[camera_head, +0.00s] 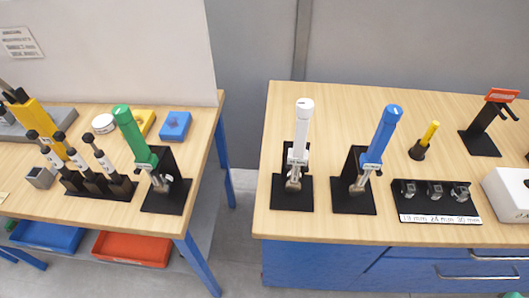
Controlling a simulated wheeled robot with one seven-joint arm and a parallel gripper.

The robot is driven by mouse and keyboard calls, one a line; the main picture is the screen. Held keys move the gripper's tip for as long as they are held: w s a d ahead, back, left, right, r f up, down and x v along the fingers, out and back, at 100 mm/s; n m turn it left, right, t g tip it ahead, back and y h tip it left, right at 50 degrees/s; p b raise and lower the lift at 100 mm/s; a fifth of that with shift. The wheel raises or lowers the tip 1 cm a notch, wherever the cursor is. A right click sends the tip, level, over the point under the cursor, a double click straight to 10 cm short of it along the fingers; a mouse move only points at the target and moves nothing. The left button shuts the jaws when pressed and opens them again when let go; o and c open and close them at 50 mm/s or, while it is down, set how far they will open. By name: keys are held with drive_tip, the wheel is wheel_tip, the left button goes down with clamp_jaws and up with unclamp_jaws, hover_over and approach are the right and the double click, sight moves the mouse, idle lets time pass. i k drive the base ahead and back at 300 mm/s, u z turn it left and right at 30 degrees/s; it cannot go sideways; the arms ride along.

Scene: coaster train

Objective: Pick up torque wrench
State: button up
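Three tools that look like torque wrenches stand handle-up in black holders. One has a green handle (131,134) and stands on the left table's right side. One has a white handle (301,127) and stands at the left of the right workbench. One has a blue handle (382,133) and stands just right of the white one. Their lower metal ends are partly hidden by the holders. My gripper is not in view.
The right workbench (330,97) also holds a yellow-handled tool (430,133), a labelled socket rack (405,206), a red-topped black stand (482,143) and a white box (508,192). Several slim tools crowd the left table (88,208). A floor gap separates the tables.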

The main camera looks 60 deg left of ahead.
sight(298, 156)
drive_tip(key=u, duration=1.05)
drive_tip(key=i, duration=0.25)
drive_tip(key=u, duration=1.7)
drive_tip(key=k, duration=0.45)
drive_tip(key=u, duration=1.65)
